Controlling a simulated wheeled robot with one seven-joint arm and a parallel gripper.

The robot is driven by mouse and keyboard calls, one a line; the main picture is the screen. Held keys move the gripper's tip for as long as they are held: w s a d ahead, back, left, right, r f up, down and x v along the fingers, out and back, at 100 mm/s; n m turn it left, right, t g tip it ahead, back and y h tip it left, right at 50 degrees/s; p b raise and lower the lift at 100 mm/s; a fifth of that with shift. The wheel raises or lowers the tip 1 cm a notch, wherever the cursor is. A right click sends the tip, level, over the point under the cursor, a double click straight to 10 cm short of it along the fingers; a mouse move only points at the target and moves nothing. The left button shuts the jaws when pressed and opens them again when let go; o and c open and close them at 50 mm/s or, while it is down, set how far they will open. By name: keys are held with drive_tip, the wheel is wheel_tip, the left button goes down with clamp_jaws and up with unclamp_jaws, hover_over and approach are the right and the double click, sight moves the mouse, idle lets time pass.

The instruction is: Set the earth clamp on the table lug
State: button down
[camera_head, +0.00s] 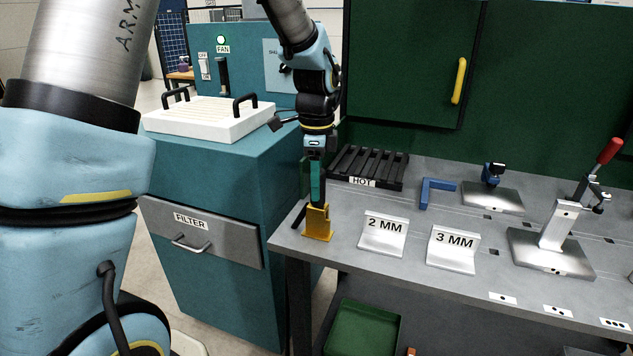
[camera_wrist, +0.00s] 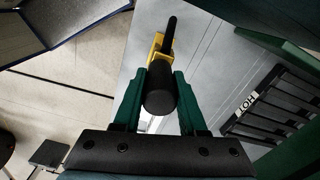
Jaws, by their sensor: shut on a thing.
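The earth clamp (camera_head: 318,223) has a yellow body and stands upright at the table's left front corner. In the wrist view its yellow body (camera_wrist: 157,48) shows beyond its thick black grip (camera_wrist: 160,92), and a black bar or cable runs on past it. My gripper (camera_head: 316,183) points down from above the clamp. Its green fingers are shut on the black grip, one on each side, also in the wrist view (camera_wrist: 160,88). The table lug cannot be made out; the clamp may hide it. I cannot tell whether the clamp touches the table.
A black slatted rack marked HOT (camera_head: 368,166) stands just behind and right of the clamp. Plates marked 2 MM (camera_head: 383,236) and 3 MM (camera_head: 452,249) lie to the right. A blue square (camera_head: 433,191) and a toggle clamp (camera_head: 558,235) are further right. A teal filter cabinet (camera_head: 225,180) stands left.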

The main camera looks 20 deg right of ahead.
drive_tip(key=shift+f+b, duration=0.5)
drive_tip(key=shift+f, duration=0.5)
drive_tip(key=shift+c, duration=1.9)
unclamp_jaws()
drive_tip(key=shift+f, duration=0.1)
wheel_tip(320, 180, up, 11)
drive_tip(key=shift+f+b, duration=0.1)
drive_tip(key=shift+b, duration=0.8)
drive_tip(key=w+a+f+n, duration=0.1)
drive_tip(key=a+f+n, duration=0.2)
drive_tip(key=a+n, duration=0.45)
drive_tip(key=w+a+f+n, duration=0.1)
drive_tip(key=a+f+n, duration=0.25)
drive_tip(key=a, duration=0.65)
drive_tip(key=s+a+f+n, duration=0.2)
drive_tip(key=s+a+n, duration=0.1)
drive_tip(key=a+n, duration=0.2)
drive_tip(key=s+a+f+n+t, duration=0.1)
drive_tip(key=s+a+f+n, duration=0.1)
drive_tip(key=a+n, duration=0.4)
drive_tip(key=shift+s+a+n+t, duration=0.3)
drive_tip(key=shift+s+a, duration=0.3)
drive_tip(key=shift+a, duration=0.15)
